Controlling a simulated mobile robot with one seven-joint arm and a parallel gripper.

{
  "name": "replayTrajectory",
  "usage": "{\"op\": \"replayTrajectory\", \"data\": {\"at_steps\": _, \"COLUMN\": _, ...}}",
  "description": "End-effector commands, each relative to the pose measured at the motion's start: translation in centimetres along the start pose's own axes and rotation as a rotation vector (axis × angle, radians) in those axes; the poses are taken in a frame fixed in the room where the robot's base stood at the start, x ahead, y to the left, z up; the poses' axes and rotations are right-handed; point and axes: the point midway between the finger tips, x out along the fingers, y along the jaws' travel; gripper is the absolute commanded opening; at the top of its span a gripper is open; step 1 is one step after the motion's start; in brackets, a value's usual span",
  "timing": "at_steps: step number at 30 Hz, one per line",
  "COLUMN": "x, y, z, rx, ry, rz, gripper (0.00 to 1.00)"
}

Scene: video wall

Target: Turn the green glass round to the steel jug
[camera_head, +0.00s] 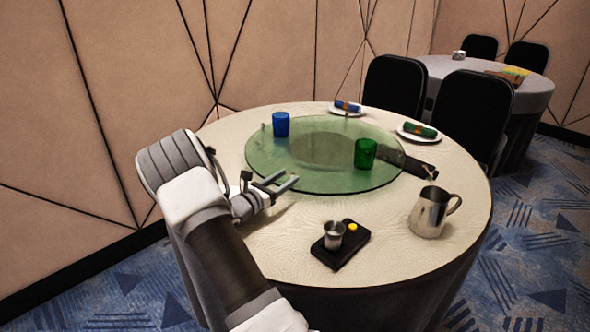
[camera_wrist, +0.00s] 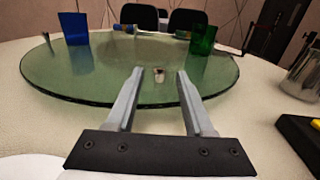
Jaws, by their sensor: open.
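The green glass (camera_head: 365,153) stands upright on the right part of the round glass turntable (camera_head: 320,182). In the wrist view the green glass (camera_wrist: 202,40) is at the upper right. The steel jug (camera_head: 431,213) stands on the table at the front right, off the turntable, its handle to the right. It is cut off at the right edge of the wrist view (camera_wrist: 303,75). My gripper (camera_head: 288,180) is open and empty at the turntable's near left edge, well apart from the green glass and the jug. In the wrist view its fingers (camera_wrist: 160,74) overlap the turntable's near part.
A blue glass (camera_head: 281,124) stands on the turntable's far left. A black tray (camera_head: 341,257) with a small metal cup (camera_head: 334,235) lies at the front. Black chairs (camera_head: 395,88) stand behind.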

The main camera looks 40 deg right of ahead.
Motion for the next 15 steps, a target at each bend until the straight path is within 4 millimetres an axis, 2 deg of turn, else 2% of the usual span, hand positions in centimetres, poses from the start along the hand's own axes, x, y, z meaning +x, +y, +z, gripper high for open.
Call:
{"op": "replayTrajectory", "data": {"at_steps": 1, "x": -1.4, "y": 0.2, "z": 0.3, "rx": -0.002, "ry": 0.002, "rz": 0.005, "gripper": 0.53}}
{"op": "replayTrajectory", "data": {"at_steps": 6, "x": -5.6, "y": 0.1, "z": 0.3, "rx": -0.001, "ry": 0.000, "rz": 0.006, "gripper": 0.53}}
{"op": "replayTrajectory", "data": {"at_steps": 12, "x": -9.2, "y": 0.1, "z": 0.1, "rx": -0.001, "ry": 0.001, "rz": 0.003, "gripper": 0.53}}
{"op": "replayTrajectory", "data": {"at_steps": 15, "x": -10.2, "y": 0.1, "z": 0.1, "rx": 0.000, "ry": 0.001, "rz": 0.002, "gripper": 0.53}}
